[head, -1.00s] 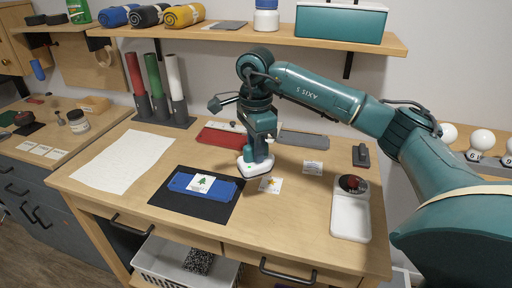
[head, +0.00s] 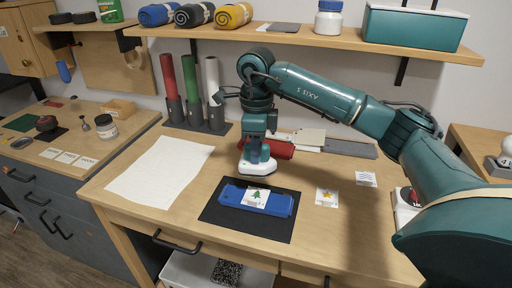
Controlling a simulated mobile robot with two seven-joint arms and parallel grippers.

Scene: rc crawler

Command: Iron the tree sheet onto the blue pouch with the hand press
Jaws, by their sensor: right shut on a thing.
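My right gripper (head: 258,138) points down and is shut on the hand press (head: 258,166), which has a teal body and a white base. The press is just behind the blue pouch (head: 279,204); whether it touches the table is hard to tell. The pouch lies flat on a black mat (head: 222,218). The tree sheet (head: 256,197), white with a green tree, lies on the middle of the pouch. My left gripper is out of view.
A star sheet (head: 327,197) and a wavy-line sheet (head: 366,179) lie to the right. A white cloth (head: 160,171) covers the table's left part. A red item (head: 281,149) and upright colored rolls (head: 189,87) stand behind. A white tray (head: 404,207) is partly hidden by my right arm.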

